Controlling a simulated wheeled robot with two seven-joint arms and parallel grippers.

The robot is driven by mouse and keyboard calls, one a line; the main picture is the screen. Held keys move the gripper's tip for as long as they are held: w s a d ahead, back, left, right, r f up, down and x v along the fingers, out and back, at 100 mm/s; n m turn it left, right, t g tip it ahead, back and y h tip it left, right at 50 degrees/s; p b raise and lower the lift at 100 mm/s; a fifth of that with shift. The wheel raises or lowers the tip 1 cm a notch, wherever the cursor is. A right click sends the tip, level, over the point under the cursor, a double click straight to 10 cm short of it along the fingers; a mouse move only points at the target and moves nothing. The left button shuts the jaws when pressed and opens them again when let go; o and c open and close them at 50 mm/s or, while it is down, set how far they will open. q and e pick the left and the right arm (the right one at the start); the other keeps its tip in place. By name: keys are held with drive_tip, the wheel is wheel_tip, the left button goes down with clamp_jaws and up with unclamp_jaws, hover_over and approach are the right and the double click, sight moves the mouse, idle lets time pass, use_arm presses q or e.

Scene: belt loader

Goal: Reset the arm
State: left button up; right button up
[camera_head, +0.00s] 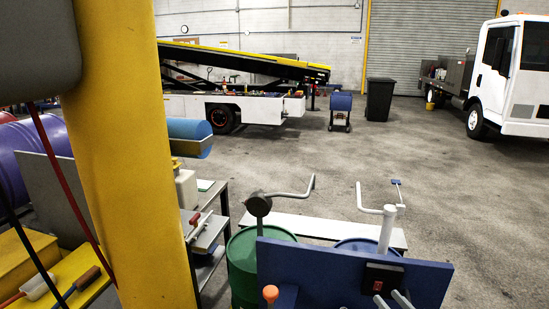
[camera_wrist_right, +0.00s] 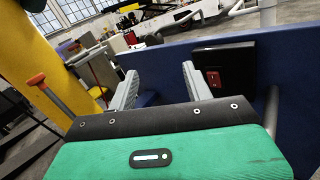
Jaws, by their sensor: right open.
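My right gripper (camera_head: 391,300) shows only by its grey fingertips at the bottom edge of the head view, in front of a blue panel (camera_head: 325,270). A black box with a red switch (camera_head: 381,278) is mounted on the panel, just above and left of the fingertips. In the right wrist view the gripper (camera_wrist_right: 160,85) is open, with its two grey fingers apart and nothing held between them. The black box (camera_wrist_right: 228,66) lies beyond the right finger there. The rest of my right arm is hidden in the head view, and my left gripper is not visible.
A yellow post (camera_head: 130,150) stands close at left. An orange-knobbed lever (camera_head: 270,294) rises by the panel. Bent handles (camera_head: 290,193) and a green drum (camera_head: 255,265) stand behind it. Open floor (camera_head: 330,160) reaches toward a belt loader (camera_head: 235,105) and a white truck (camera_head: 500,75).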

drive_tip(key=s+d+f+m+g+h, duration=0.15)
drive_tip(key=s+m+h, duration=0.5)
drive_tip(key=m, duration=0.65)
drive_tip(key=s+d+f+m+g+h, duration=0.1)
drive_tip(key=s+f+m+g+h, duration=0.15)
drive_tip(key=s+m+h, duration=0.7)
drive_tip(key=s+a+f+m+g+y, duration=0.3)
drive_tip(key=s+a+m+g+y, duration=0.2)
drive_tip(key=s+m, duration=0.3)
drive_tip(key=s+a+f+m+g+y, duration=0.4)
drive_tip(key=s+a+m+g, duration=0.15)
drive_tip(key=s, duration=0.45)
wheel_tip(320, 180, down, 29)
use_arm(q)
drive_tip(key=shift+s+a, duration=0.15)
use_arm(e)
drive_tip(key=s+d+f+g, duration=0.1)
drive_tip(key=s+d+f, duration=0.1)
drive_tip(key=s+f, duration=0.8)
drive_tip(key=s+d+f+g, duration=0.1)
drive_tip(key=s+f, duration=0.9)
drive_tip(key=shift+d+f, duration=0.35)
drive_tip(key=shift+f, duration=0.05)
